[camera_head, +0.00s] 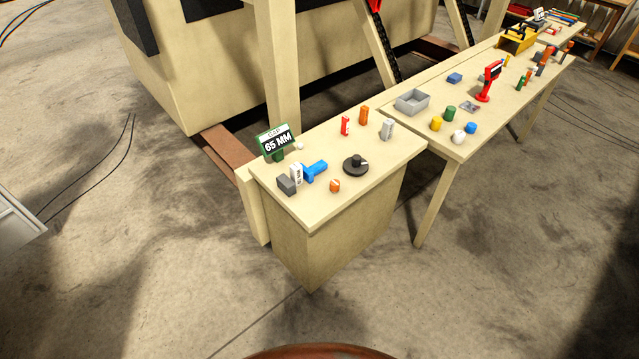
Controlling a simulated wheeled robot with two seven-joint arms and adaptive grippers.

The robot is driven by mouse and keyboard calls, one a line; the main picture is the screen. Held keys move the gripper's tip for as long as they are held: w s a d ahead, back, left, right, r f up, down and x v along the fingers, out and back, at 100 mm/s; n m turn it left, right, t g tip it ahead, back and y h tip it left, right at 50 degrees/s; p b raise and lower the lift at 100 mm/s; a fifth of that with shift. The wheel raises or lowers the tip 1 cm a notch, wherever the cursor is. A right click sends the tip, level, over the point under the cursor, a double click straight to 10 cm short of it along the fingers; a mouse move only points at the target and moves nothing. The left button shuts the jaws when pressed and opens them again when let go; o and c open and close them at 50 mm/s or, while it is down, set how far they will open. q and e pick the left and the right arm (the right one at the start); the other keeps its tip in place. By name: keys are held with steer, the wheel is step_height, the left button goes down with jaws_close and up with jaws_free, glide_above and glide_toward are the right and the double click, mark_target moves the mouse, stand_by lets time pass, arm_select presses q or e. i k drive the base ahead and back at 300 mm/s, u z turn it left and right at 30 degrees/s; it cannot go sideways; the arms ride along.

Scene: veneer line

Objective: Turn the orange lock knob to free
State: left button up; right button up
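A small round orange knob (335,186) sits near the front edge of the cream bench top (308,212). It has a pale mark on it. I take it for the lock knob; its marked position is too small to read. A black round dial or handwheel (355,164) with a raised hub is just to its right and behind. Neither of my grippers shows in the head view, and nothing touches the knob.
Left of the knob are a blue handle (316,169), a grey block (287,185) and a green "65 MM" sign (278,144). Red (345,126) and orange (364,115) upright pieces stand behind. A longer table (468,151) with a grey tray (412,102) adjoins right. Floor in front is clear.

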mark_target(334, 184)
steer(key=u, duration=0.5)
steer(key=i, duration=0.95)
steer(key=z, duration=0.45)
